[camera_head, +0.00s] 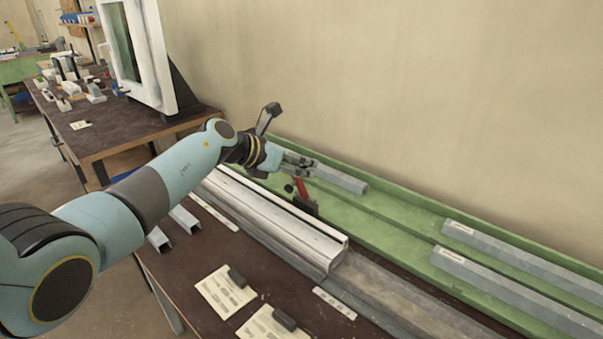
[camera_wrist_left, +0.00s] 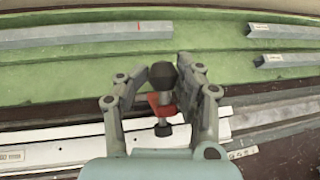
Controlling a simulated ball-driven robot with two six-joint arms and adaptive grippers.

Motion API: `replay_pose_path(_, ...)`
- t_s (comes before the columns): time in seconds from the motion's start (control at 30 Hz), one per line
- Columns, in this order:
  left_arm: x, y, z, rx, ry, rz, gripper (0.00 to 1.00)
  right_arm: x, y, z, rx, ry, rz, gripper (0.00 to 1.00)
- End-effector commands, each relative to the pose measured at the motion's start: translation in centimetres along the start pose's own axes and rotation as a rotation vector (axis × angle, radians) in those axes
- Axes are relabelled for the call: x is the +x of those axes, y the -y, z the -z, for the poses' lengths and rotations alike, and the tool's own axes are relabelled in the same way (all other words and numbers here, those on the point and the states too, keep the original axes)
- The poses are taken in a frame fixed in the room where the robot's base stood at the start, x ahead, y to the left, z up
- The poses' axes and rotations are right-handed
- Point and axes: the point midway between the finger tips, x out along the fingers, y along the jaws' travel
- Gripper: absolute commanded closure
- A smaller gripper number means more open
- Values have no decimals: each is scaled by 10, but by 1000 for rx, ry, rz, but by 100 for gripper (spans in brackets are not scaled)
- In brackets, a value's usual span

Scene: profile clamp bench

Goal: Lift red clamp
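The red clamp (camera_head: 301,188) is at the white profile's far edge, beside the green trough, partly hidden by my left gripper (camera_head: 303,166). In the left wrist view, the clamp's red body (camera_wrist_left: 161,106) shows with a dark knob above and a dark foot below. My left gripper (camera_wrist_left: 162,75) is open, with a finger on each side of the clamp. A gap shows at the left finger; the right finger is very near the knob, and I cannot tell whether it touches. My right gripper is not in view.
White profiles (camera_head: 290,226) lie along the dark table (camera_head: 183,276). The green trough (camera_head: 400,228) behind holds grey bars (camera_head: 495,285). Paper notes (camera_head: 226,291) with dark blocks lie in front. A second table (camera_head: 110,128) with a white window frame (camera_head: 160,60) stands at the back left.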

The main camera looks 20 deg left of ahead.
Motion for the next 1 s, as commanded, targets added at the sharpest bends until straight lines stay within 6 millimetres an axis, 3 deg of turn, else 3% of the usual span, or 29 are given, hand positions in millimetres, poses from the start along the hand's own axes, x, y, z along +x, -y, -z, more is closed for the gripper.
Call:
replay_pose_path(0.17,0,-1,-1,2,1,-3,50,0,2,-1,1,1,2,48)
replay_pose_path(0.53,-7,0,3,1,-5,0,50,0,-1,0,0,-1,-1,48)
replay_pose_path(0.67,-28,0,4,4,-6,-1,50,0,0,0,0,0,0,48)
replay_pose_path(1.0,-100,-1,3,3,-6,-3,50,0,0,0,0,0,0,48)
